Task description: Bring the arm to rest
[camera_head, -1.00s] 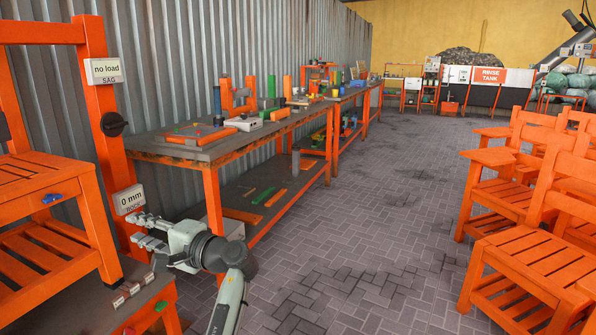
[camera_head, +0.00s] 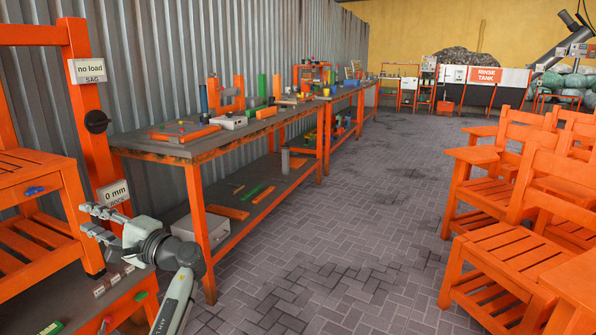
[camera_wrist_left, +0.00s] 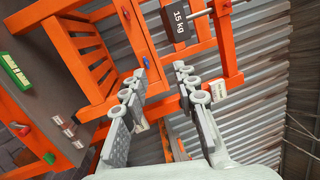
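My left gripper (camera_head: 92,221) is at the lower left of the head view, beside the orange test frame (camera_head: 85,115) with its "no load" and "0 mm" signs. In the left wrist view the two fingers of the left gripper (camera_wrist_left: 158,85) stand wide apart with nothing between them. Beyond them that view shows the orange frame, an orange chair and a dark 15 kg weight (camera_wrist_left: 181,20). The left gripper touches nothing that I can make out. My right gripper is not in view.
A long orange-legged workbench (camera_head: 190,135) with parts on top runs along the corrugated wall. A grey box (camera_head: 200,228) sits on its lower shelf. Orange chairs (camera_head: 520,235) stand at the right. The brick floor (camera_head: 345,220) between is clear. A rinse tank (camera_head: 486,75) is far back.

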